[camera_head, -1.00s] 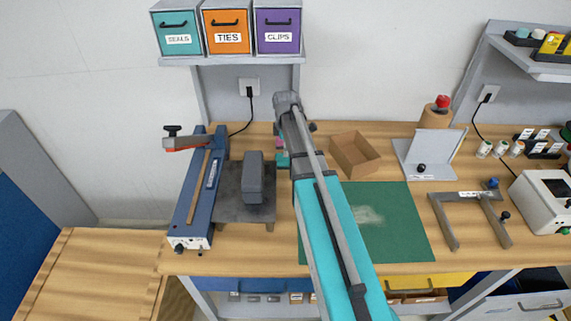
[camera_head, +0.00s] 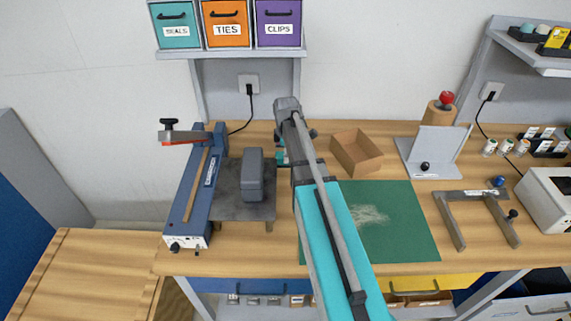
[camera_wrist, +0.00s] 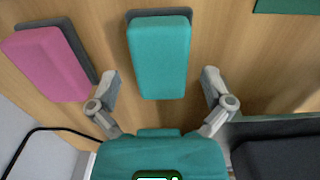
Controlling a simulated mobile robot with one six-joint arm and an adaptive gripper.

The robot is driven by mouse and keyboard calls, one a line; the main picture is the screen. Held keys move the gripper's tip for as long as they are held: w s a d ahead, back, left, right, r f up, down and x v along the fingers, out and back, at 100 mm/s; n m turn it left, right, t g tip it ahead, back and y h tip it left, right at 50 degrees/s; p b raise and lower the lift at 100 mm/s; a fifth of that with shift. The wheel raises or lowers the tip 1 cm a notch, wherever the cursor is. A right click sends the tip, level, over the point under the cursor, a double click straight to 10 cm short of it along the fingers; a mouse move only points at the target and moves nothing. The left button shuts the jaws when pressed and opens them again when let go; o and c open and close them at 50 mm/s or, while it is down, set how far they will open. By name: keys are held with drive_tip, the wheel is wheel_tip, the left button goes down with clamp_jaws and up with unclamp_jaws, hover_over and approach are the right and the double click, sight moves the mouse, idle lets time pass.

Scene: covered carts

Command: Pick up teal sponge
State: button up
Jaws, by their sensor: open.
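The teal sponge (camera_wrist: 159,55) lies on the wooden bench, with a dark grey layer along its upper edge in the wrist view. My gripper (camera_wrist: 162,85) is open. Its two fingers are on either side of the sponge's near end, with a gap on each side and nothing held. In the head view my arm covers most of this spot. Only a small teal patch (camera_head: 281,157) shows left of the arm, and I cannot tell whether it is sponge or gripper.
A pink sponge (camera_wrist: 49,63) lies left of the teal one. A dark grey machine (camera_head: 252,176) and blue sealer (camera_head: 203,190) stand left of my arm. A cardboard box (camera_head: 356,153) and green mat (camera_head: 400,235) are to the right.

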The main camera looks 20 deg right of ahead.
drive_tip(key=shift+f+b, duration=0.4)
drive_tip(key=shift+f, duration=0.3)
drive_tip(key=c, duration=1.1)
drive_tip(key=shift+r, duration=0.15)
wheel_tip(320, 180, up, 3)
drive_tip(key=p, duration=0.2)
drive_tip(key=shift+f+p, duration=0.2)
drive_tip(key=shift+p, duration=0.2)
drive_tip(key=s+d+r+p, duration=0.1)
drive_tip(key=s+r+p, duration=0.2)
drive_tip(key=s, duration=0.1)
drive_tip(key=s+d+r+p, duration=0.1)
drive_tip(key=s+r+p, duration=0.2)
drive_tip(key=s, duration=0.2)
drive_tip(key=s+d+r+p, duration=0.2)
drive_tip(key=s+r+p, duration=0.2)
drive_tip(key=shift+s+d+r, duration=0.1)
drive_tip(key=shift+s, duration=0.1)
